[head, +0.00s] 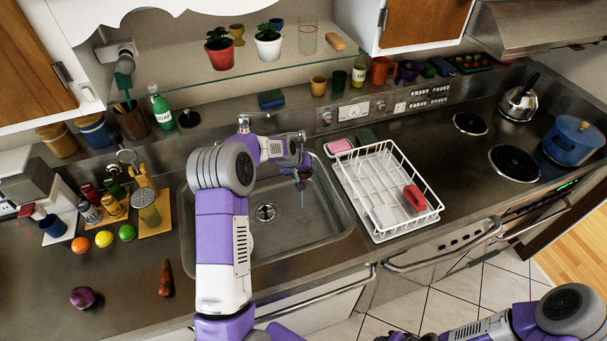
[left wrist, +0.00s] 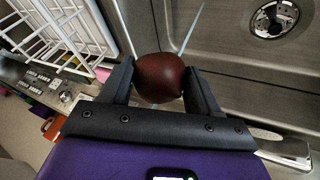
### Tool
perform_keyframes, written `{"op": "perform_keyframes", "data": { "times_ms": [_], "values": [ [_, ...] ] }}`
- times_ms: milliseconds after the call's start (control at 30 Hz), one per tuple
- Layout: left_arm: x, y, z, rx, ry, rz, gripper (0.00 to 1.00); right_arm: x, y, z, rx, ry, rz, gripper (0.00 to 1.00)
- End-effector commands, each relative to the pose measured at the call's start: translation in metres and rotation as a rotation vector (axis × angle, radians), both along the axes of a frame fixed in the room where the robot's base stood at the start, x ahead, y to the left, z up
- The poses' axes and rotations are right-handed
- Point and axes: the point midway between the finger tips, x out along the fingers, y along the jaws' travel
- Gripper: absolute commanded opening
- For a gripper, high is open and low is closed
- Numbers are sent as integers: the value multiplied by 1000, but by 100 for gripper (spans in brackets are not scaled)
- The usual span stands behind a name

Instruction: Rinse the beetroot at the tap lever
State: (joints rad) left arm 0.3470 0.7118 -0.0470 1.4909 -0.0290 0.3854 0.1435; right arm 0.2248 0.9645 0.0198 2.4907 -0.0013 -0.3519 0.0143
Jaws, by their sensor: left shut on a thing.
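My left gripper (head: 303,172) is over the right part of the sink. In the left wrist view, the gripper (left wrist: 162,85) is shut on the dark red, round beetroot (left wrist: 161,76), one finger on each side. A thin pale blue water stream (head: 302,198) shows below the gripper, and it also shows beside the beetroot in the left wrist view (left wrist: 191,28). I cannot tell whether it touches the beetroot. The metal tap (head: 244,124) stands behind the sink, partly hidden by my arm.
The sink basin (head: 330,226) has a round drain (head: 265,212). A white dish rack (head: 378,228) with a red item stands close on the right. A carrot (head: 166,278), a purple vegetable (head: 82,297) and small fruits lie on the left counter. A shelf (head: 190,98) hangs above.

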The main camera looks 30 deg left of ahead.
Motion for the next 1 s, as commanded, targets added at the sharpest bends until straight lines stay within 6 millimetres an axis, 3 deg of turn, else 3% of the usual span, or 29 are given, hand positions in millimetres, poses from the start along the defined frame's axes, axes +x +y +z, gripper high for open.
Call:
{"op": "perform_keyframes", "data": {
  "times_ms": [1000],
  "values": [
    [6,-11,0,0,-1,0,28,0,0,-1,0,0,0,44]
  ]
}}
